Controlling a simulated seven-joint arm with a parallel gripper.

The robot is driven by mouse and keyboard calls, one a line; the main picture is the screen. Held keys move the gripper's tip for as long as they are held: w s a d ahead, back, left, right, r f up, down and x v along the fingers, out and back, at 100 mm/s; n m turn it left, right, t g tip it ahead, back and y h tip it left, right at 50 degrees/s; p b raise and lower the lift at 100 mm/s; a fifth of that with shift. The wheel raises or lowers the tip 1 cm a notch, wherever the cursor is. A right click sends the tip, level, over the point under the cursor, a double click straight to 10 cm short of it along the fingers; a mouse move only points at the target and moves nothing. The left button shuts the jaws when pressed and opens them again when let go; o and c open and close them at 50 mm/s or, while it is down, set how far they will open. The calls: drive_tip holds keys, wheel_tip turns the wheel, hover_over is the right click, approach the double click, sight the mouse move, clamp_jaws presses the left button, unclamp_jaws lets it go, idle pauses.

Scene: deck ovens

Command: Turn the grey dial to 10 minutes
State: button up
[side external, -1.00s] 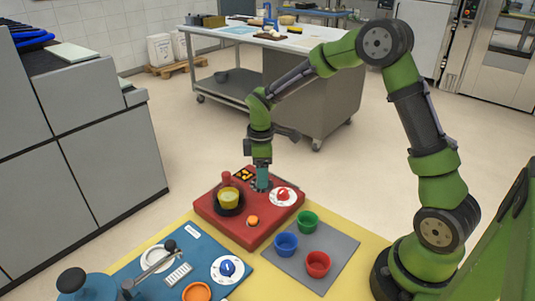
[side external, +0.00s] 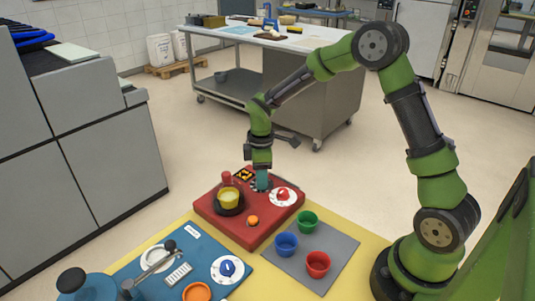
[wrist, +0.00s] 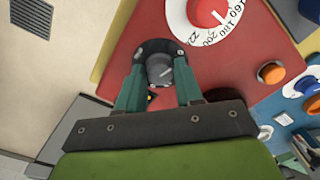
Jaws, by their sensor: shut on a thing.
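The grey dial (wrist: 160,70) sits on the red panel (wrist: 128,45) in the wrist view, on a dark round base. A light pointer line shows on its face. The minute marks around it cannot be read. My gripper (wrist: 158,80) points down with its two teal fingers on either side of the dial, shut on it. In the side external view my gripper (side external: 262,182) stands at the back of the red panel (side external: 255,230) and hides the grey dial.
A red knob (side external: 283,195) on a white numbered disc is just right of my gripper. Blue (side external: 286,244), green (side external: 308,222) and red (side external: 318,263) cups stand on a grey mat.

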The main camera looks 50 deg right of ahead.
drive_tip(key=shift+m, duration=0.3)
drive_tip(key=m, duration=0.9)
drive_tip(key=shift+m, duration=2.3)
drive_tip(key=o, duration=1)
drive_tip(key=shift+o, duration=0.2)
